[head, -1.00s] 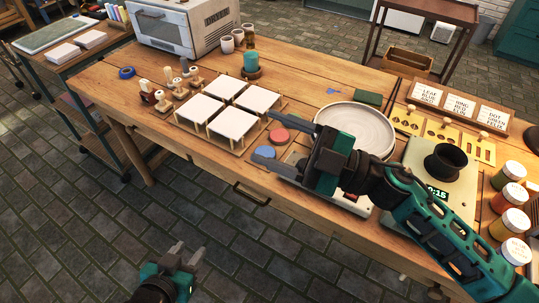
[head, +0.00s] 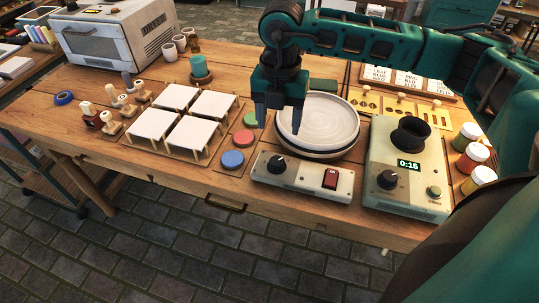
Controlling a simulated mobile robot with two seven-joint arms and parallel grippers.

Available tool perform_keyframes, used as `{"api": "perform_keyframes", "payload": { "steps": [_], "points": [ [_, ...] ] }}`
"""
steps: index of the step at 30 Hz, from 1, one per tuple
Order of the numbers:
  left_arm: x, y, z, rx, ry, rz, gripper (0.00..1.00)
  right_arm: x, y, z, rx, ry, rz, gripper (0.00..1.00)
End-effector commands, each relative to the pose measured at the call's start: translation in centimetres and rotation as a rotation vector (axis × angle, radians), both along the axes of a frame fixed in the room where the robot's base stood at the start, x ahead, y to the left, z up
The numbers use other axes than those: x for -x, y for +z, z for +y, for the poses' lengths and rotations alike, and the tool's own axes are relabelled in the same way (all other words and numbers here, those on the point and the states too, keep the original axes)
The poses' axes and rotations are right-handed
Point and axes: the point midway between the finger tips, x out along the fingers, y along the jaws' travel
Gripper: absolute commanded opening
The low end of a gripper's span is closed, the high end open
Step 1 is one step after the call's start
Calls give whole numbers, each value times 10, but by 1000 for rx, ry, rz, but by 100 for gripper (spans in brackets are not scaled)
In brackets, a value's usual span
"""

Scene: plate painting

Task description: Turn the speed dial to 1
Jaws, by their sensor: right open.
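The turntable (head: 300,186) is a cream box with a pale round plate (head: 318,120) on top. Its front has a black dial (head: 277,165) on the left and a red rocker switch (head: 330,179) on the right. The dial's setting is too small to read. My right gripper (head: 279,121) is open and points down above and behind the black dial, in front of the plate's left edge in the picture. It holds nothing and appears apart from the dial. My left gripper is out of view.
A second box (head: 405,205) to the right has a black cup, its own knob (head: 387,180) and a display reading 0:15. Red, green and blue discs (head: 233,160) lie left of the turntable. White tiles (head: 187,138) stand on posts farther left. Paint jars (head: 472,157) are at right.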

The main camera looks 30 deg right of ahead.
Motion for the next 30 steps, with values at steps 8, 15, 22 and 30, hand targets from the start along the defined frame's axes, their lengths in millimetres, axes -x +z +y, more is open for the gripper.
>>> {"api": "perform_keyframes", "payload": {
  "steps": [8,15,22,30],
  "points": [
    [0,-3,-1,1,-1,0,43,1,-59,1,-3,3,6,63],
    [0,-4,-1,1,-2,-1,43,1,-99,1,-4,4,3,63],
    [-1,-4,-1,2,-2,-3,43,1,-113,2,-6,5,1,63],
    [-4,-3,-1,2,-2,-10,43,0,-114,2,-6,5,1,62]
  ]
}}
